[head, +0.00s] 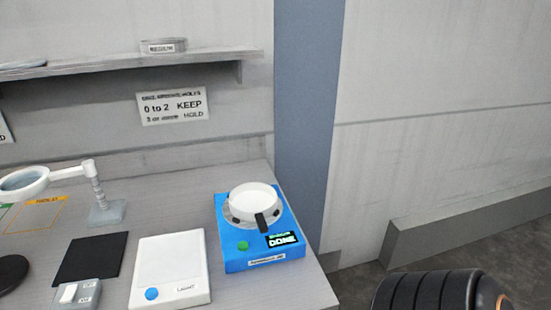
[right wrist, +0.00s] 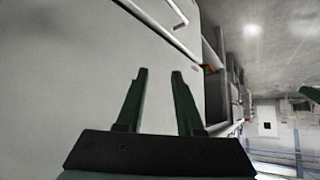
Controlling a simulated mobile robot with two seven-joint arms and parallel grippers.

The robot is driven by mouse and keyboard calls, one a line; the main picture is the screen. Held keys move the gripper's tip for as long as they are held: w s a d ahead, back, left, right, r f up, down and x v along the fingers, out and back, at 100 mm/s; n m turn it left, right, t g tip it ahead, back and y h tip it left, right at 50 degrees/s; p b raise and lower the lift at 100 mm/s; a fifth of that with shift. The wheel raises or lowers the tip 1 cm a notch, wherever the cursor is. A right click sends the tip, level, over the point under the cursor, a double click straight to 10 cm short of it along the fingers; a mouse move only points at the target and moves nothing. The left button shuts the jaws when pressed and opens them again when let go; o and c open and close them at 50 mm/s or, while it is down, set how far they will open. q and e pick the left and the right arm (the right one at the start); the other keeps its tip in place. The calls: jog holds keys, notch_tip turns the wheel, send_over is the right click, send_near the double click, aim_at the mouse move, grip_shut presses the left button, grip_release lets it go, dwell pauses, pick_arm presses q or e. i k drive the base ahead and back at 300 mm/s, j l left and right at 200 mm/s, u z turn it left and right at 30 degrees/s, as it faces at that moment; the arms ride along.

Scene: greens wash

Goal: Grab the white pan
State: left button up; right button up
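The white pan (head: 253,200) sits upright on a blue device (head: 240,262) near the right end of the bench. Its short black handle (head: 263,223) points toward the front. The device has a green button and a small screen reading "DONE". No gripper is near the pan in the head view. My right gripper (right wrist: 160,72) shows in the right wrist view with its two dark green fingers apart and nothing between them. It faces a pale panel with a bar handle, away from the pan. My left gripper is not in either view.
Left of the device are a white device with a blue knob (head: 168,272), a black mat (head: 92,258) and a magnifier lamp (head: 107,212). A shelf (head: 120,62) hangs above the bench (head: 168,208). A blue-grey post (head: 304,120) stands behind the bench's right end.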

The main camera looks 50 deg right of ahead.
aim_at(250, 201)
jog(key=k+l, duration=0.2)
jog(key=l, duration=0.2)
jog(key=k+l, duration=0.25)
jog(key=l, duration=0.15)
jog(key=k+l, duration=0.2)
jog(key=l, duration=0.2)
jog(key=i, duration=0.45)
